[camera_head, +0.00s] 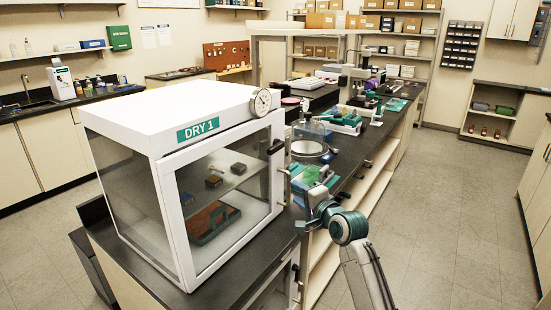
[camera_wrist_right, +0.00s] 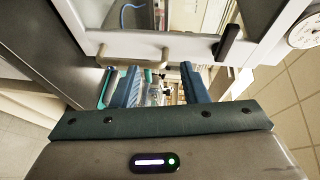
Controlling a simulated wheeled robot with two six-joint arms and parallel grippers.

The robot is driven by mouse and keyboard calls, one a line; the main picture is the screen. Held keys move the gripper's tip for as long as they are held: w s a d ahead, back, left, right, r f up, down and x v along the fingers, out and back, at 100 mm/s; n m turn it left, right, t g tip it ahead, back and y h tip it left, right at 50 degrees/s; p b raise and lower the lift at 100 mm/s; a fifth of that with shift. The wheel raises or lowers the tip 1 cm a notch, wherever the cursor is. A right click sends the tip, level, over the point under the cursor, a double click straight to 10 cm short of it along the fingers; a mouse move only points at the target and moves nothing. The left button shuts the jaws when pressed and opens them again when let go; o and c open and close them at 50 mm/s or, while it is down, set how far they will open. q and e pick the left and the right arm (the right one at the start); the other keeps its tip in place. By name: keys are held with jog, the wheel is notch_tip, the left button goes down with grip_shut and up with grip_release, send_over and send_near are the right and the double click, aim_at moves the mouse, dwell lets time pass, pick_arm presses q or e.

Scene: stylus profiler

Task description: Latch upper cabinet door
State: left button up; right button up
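The white cabinet (camera_head: 140,112) marked DRY 1 stands on the near end of the dark bench. Its glass-fronted door (camera_head: 172,215) looks shut or nearly so; I cannot tell whether a small gap remains. A black latch handle (camera_head: 276,147) is at the door's upper right edge; it also shows in the right wrist view (camera_wrist_right: 228,42). A pale bar handle (camera_wrist_right: 135,54) is on the door frame. My right gripper (camera_head: 308,186) is beside the door's right edge, below the latch. In the wrist view its blue fingers (camera_wrist_right: 160,84) are apart with nothing gripped. My left gripper is out of view.
A round dial gauge (camera_head: 262,102) is on the cabinet's top front corner. Dark items sit on the shelf inside. Bench instruments and a green-topped item (camera_head: 310,175) lie behind my right gripper. The floor (camera_head: 430,220) to the right is clear.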

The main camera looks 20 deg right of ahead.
jog(key=t+y, duration=0.1)
send_near(274, 151)
jog(key=shift+m, duration=0.3)
jog(key=p+x, duration=0.3)
jog(key=x, duration=0.5)
jog(key=shift+w+a+p, duration=0.15)
jog(key=shift+w+p, duration=0.2)
jog(key=shift+w, duration=0.35)
jog(key=shift+c, duration=0.2)
jog(key=shift+f, duration=0.1)
grip_shut()
